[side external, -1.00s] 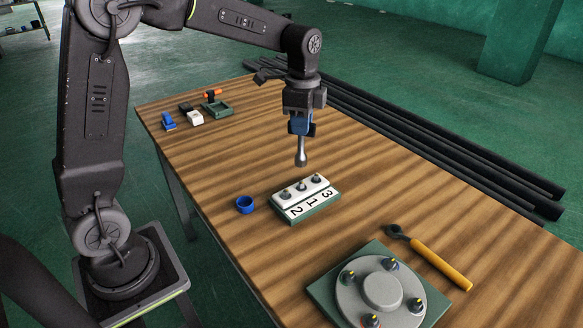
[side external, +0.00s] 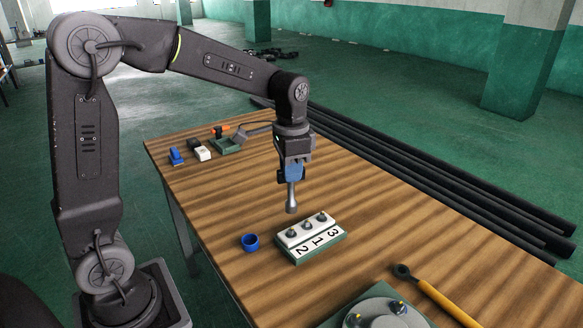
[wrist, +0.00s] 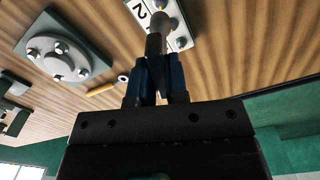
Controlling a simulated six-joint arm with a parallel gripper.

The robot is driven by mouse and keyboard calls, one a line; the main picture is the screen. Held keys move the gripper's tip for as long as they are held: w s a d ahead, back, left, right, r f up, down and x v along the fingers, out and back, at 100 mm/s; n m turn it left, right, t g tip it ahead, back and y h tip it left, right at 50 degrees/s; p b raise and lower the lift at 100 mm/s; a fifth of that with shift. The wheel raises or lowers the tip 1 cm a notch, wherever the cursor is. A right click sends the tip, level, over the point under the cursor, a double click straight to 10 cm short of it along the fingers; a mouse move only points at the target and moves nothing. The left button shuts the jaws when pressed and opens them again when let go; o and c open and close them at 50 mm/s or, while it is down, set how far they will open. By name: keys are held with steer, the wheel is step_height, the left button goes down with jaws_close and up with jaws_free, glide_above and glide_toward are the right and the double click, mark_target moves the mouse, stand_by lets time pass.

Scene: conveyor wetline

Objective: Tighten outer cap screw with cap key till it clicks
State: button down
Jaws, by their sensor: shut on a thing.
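My gripper (side external: 292,172) is shut on the cap key (side external: 292,197), which has a blue grip and a grey metal shaft with a wider socket end. The key hangs about upright, socket down, just above and behind the screw block (side external: 322,250) and apart from it. The block is green and white, with three cap screws (side external: 306,225) in a row and the labels 3, 1 and 2. In the wrist view the key's socket (wrist: 157,24) overlaps part of the block (wrist: 181,40), hiding some of its top. No contact with a screw shows.
A blue ring (side external: 250,242) stands left of the block. A yellow-handled wrench (side external: 447,303) and a round flange with several bolts (wrist: 44,60) lie nearer the front right. Small blue, white and green items (side external: 203,152) sit at the far left. Dark pipes (side external: 440,175) run behind the table.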

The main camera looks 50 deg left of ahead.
mark_target(291, 199)
steer(key=shift+f, duration=2.55)
steer(key=shift+f, duration=1.1)
steer(key=c, duration=1.8)
jaws_free()
jaws_close()
